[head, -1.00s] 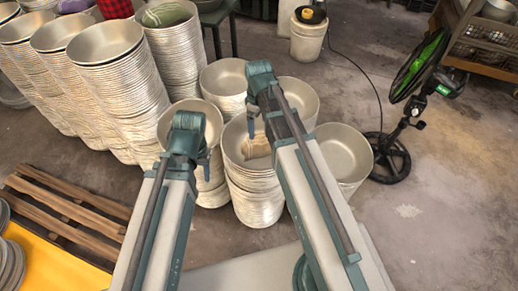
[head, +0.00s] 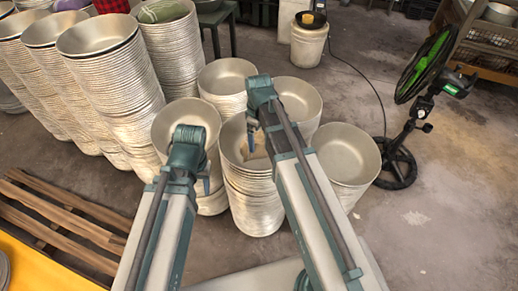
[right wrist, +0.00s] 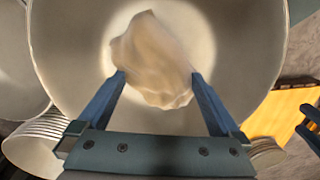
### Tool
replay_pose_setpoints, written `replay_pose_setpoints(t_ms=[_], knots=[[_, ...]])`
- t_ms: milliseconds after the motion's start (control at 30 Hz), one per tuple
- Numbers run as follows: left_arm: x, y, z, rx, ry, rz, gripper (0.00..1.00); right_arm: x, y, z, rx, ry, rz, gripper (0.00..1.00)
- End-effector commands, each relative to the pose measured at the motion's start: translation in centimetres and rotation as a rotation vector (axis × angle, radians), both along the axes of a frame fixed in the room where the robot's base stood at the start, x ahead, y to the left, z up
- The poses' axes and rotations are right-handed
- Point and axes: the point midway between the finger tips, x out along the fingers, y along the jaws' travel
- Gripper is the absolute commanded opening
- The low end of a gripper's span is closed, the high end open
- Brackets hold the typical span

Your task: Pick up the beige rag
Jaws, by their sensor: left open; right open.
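The beige rag (right wrist: 152,62) lies crumpled in the bottom of a metal bowl (right wrist: 60,50) in the right wrist view. In the head view the rag (head: 256,146) shows partly, inside the top bowl of the middle stack, with my right arm covering some of it. My right gripper (right wrist: 158,82) is open, its two fingers on either side of the rag's near end; I cannot tell if they touch it. In the head view the right gripper (head: 252,122) is over that bowl. My left gripper (head: 206,180) points down in front of the neighbouring stack on the left.
Tall stacks of metal bowls (head: 110,85) stand at the left. More bowls (head: 345,155) surround the middle stack closely. A wooden pallet (head: 60,220) lies at lower left. A black and green fan (head: 425,65) stands at right. Open floor (head: 440,200) is at lower right.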

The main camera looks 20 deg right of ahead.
Motion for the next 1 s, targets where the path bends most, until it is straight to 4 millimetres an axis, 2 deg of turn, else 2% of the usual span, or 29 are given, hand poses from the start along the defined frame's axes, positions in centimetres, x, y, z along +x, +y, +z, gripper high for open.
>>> replay_pose_setpoints(t_ms=[33, 133, 433, 467, 833, 867, 1000], knots=[[0.0, 0.0, -1.4, 0.000, 0.000, 0.000, 0.50, 0.0, 0.0, -1.4, 0.000, 0.000, 0.000, 1.00], [0.0, 0.0, -2.3, 0.000, 0.000, 0.000, 0.50, 0.0, 0.0, -2.3, 0.000, 0.000, 0.000, 1.00], [0.0, 0.0, -2.3, 0.000, 0.000, 0.000, 0.50, 0.0, 0.0, -2.3, 0.000, 0.000, 0.000, 1.00], [0.0, 0.0, -2.3, 0.000, 0.000, 0.000, 0.50, 0.0, 0.0, -2.3, 0.000, 0.000, 0.000, 0.96], [0.0, 0.0, -2.3, 0.000, 0.000, 0.000, 0.50, 0.0, 0.0, -2.3, 0.000, 0.000, 0.000, 0.30], [0.0, 0.0, -2.3, 0.000, 0.000, 0.000, 0.50, 0.0, 0.0, -2.3, 0.000, 0.000, 0.000, 0.27], [0.0, 0.0, -2.3, 0.000, 0.000, 0.000, 0.50, 0.0, 0.0, -2.3, 0.000, 0.000, 0.000, 0.27]])
